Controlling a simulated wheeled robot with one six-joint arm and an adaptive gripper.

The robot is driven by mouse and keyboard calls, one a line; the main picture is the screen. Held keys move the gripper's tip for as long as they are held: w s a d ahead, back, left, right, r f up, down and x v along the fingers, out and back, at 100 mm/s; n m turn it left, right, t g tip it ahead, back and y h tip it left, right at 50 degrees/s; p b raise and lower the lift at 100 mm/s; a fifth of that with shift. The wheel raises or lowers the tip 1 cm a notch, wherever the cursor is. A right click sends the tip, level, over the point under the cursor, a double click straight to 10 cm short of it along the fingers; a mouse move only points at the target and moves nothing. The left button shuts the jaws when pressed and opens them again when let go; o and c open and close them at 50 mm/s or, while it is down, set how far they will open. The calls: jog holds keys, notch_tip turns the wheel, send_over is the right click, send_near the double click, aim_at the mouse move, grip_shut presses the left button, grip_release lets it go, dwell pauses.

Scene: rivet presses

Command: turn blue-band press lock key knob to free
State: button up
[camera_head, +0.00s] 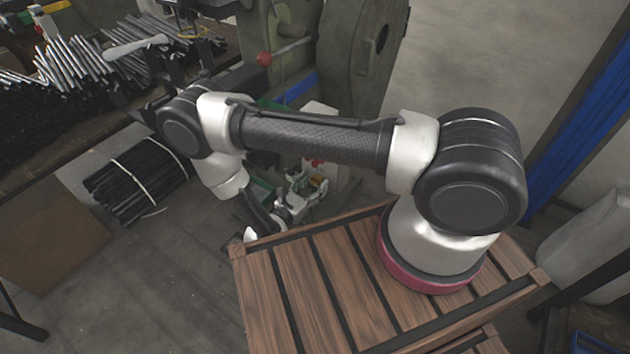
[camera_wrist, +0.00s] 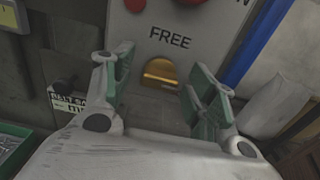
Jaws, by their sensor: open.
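The lock key knob (camera_wrist: 160,73) is a brass-coloured piece on the grey panel (camera_wrist: 200,35), below the word FREE in the wrist view. It shows between the two green-padded fingers of my gripper (camera_wrist: 160,84), which are open and apart from it on both sides. In the head view my gripper (camera_head: 297,193) hangs beyond the wooden slats, low in front of the press (camera_head: 360,60). A blue band (camera_wrist: 258,45) runs along the panel's right side. The knob's exact turn position is hard to tell.
Red buttons (camera_wrist: 135,4) sit above the knob. In the head view, a bench of metal rods (camera_head: 85,60) stands left and a rod bundle (camera_head: 137,180) lies on the floor.

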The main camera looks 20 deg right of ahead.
jog(key=c, duration=1)
jog(key=shift+n, duration=0.3)
jog(key=n, duration=0.8)
jog(key=shift+w+a+f+n, duration=0.1)
jog(key=shift+n, duration=0.3)
jog(key=n, duration=0.4)
jog(key=shift+n, duration=0.3)
jog(key=shift+f+n, duration=0.15)
jog(key=shift+n, duration=1.75)
